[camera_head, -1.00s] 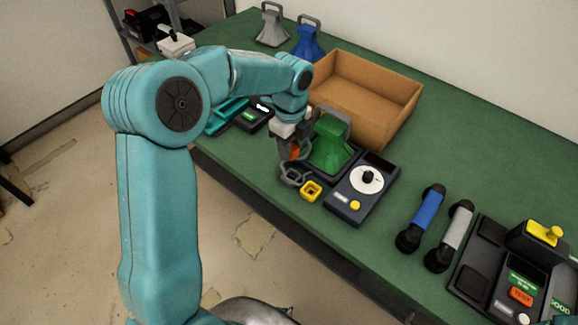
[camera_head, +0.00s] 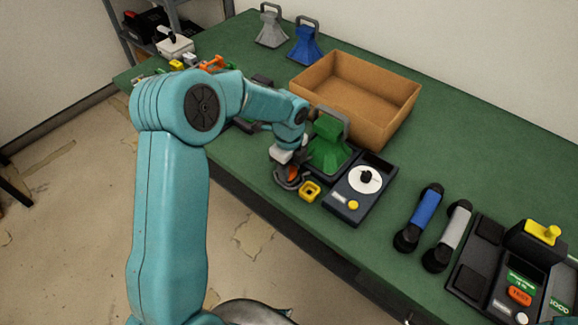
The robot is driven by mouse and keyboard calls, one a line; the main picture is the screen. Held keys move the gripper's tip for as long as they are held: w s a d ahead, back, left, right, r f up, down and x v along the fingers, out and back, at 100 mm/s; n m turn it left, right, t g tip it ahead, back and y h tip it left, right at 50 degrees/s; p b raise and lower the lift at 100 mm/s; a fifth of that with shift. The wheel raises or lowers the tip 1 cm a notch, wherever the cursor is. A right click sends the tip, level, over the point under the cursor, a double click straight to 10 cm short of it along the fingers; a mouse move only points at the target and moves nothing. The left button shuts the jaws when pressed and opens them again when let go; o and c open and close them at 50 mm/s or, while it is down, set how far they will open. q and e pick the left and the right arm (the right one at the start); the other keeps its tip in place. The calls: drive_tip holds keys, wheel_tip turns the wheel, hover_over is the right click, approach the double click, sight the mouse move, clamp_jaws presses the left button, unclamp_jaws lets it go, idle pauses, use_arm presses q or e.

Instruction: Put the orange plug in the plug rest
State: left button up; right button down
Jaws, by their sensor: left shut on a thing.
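The orange plug (camera_head: 293,174) shows as a small orange patch under my left gripper (camera_head: 290,166). The gripper points down and is shut on the plug; its fingers are partly hidden and small. A dark grey, ring-like holder (camera_head: 288,185), which looks like the plug rest, stands at the table's front edge. The plug is low at this holder and overlaps it in the picture. I cannot tell whether it is seated in it or just above. My right gripper is not in view.
A green horn-shaped piece (camera_head: 330,147) stands close behind, before an open cardboard box (camera_head: 398,121). Blue and grey handsets (camera_head: 427,209) lie farther right.

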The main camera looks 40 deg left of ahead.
use_arm(q)
drive_tip(key=o, duration=1.1)
drive_tip(key=shift+f, duration=0.1)
drive_tip(key=shift+o, duration=0.2)
wheel_tip(320, 180, up, 13)
drive_tip(key=shift+f, duration=0.15)
